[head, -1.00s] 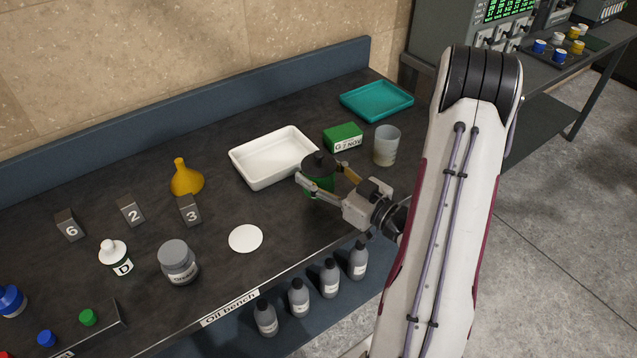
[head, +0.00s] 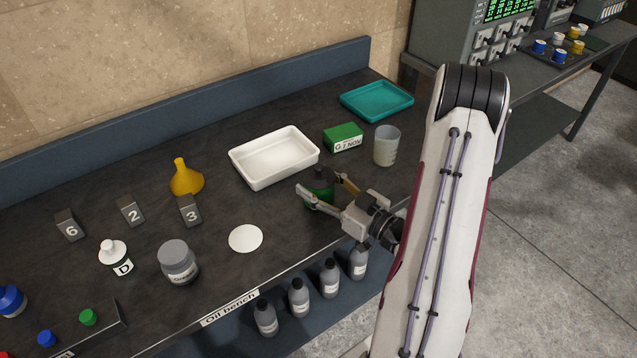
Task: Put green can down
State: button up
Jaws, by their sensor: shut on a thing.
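The green can (head: 319,190) has a dark top and is between the two fingers of my gripper (head: 322,184), which is shut on it. The can is upright over the right part of the dark bench (head: 225,125), in front of the white tray. The near finger and the gripper body hide part of the can. I cannot tell whether its base touches the bench top. A white round disc (head: 246,238) lies flat and bare on the bench, left of my gripper.
The white tray (head: 240,170), green box (head: 343,138), clear cup (head: 386,147) and teal tray (head: 352,102) stand behind my gripper. Several bottles (head: 299,297) stand below the front edge.

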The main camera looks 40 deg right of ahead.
aim_at(332, 193)
jog(key=shift+f, duration=0.15)
jog(key=o, duration=1.3)
jog(key=shift+s, duration=0.15)
jog(key=shift+v, duration=3.25)
jog(key=shift+s+d, duration=0.25)
jog(key=shift+s, duration=0.25)
jog(key=shift+o, duration=0.5)
